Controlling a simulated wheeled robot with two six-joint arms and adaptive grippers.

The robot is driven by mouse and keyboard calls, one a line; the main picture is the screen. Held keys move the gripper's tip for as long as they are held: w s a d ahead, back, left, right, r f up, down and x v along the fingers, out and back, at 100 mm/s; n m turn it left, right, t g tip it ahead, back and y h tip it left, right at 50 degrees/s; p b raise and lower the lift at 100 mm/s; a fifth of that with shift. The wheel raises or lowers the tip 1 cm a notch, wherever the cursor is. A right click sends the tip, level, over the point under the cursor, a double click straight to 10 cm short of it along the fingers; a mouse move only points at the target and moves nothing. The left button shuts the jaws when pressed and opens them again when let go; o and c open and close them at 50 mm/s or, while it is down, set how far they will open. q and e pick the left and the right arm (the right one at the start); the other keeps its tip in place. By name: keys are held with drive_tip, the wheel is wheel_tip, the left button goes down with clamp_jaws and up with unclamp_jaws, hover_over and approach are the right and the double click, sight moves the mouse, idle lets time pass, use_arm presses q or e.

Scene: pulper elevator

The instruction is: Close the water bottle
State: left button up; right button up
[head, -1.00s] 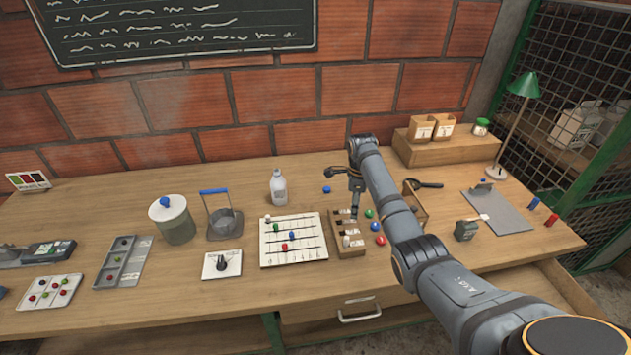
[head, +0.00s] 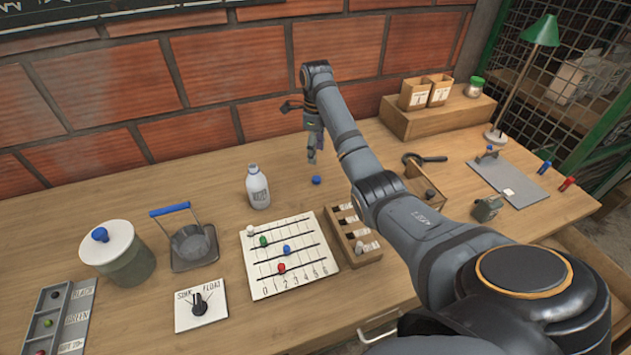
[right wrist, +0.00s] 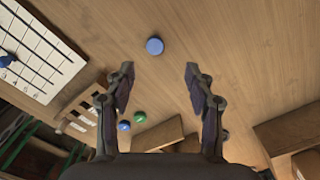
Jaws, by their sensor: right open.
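The white water bottle (head: 258,187) stands upright and uncapped on the table, left of my right gripper in the head view. A small blue cap (head: 316,180) lies apart on the table to the bottle's right. The cap also shows in the right wrist view (right wrist: 155,46), beyond and between the fingertips. My right gripper (head: 311,158) points down above the table behind the cap, and its two fingers show spread and empty in the wrist view (right wrist: 159,75). My left gripper is not in view.
A numbered board with coloured beads (head: 290,255) and a slotted wooden rack (head: 352,236) lie in front. A lidded jar (head: 118,255) and a blue-handled basket (head: 190,243) stand to the left. The table behind the bottle is clear.

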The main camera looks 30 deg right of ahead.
drive_tip(key=b, duration=0.1)
hover_over(316, 178)
drive_tip(key=f, duration=0.4)
drive_tip(key=shift+w+d+f, duration=0.1)
drive_tip(key=shift+w+d, duration=0.15)
drive_tip(key=shift+w, duration=0.05)
drive_tip(key=shift+f, duration=0.15)
drive_tip(key=f, duration=0.3)
drive_tip(key=shift+s+a+f, duration=0.25)
drive_tip(key=shift+s+f, duration=0.15)
drive_tip(key=shift+f, duration=0.55)
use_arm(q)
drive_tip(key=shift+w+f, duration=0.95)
use_arm(e)
drive_tip(key=shift+c, duration=0.4)
drive_tip(key=c, duration=0.7)
